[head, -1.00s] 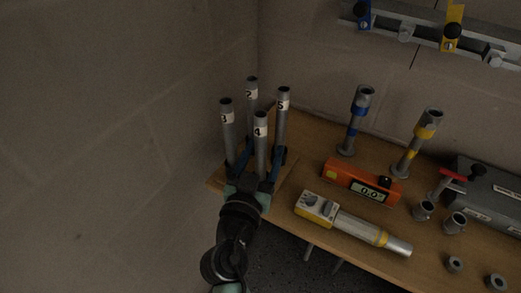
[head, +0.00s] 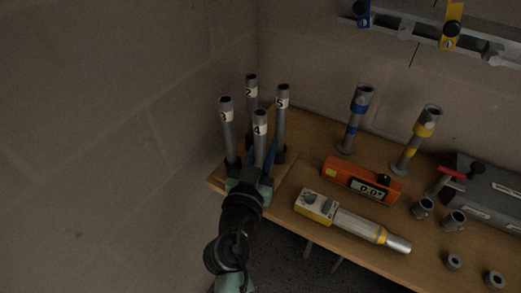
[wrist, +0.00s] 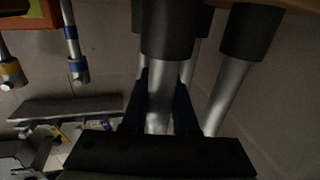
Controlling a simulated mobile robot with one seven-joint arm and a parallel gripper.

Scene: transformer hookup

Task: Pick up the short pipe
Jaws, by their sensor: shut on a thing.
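Several grey pipes stand upright in dark sockets at the table's left corner, with labels 2 (head: 251,92), 3 (head: 227,125), 4 (head: 260,130) and 5 (head: 282,105). No label says which one is the short pipe. My gripper (head: 259,163) is low at the front of this group, its fingers closed around the pipe labelled 4. In the wrist view that pipe (wrist: 158,115) runs between my two dark fingers, its lower end in a dark socket (wrist: 172,30). The pipe still stands upright with the others.
An orange meter (head: 362,182) and a white-yellow tool (head: 350,222) lie to the right. Pipes with blue (head: 352,125) and yellow (head: 416,140) bands stand behind. A wall is close on the left; a rail (head: 425,32) hangs above.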

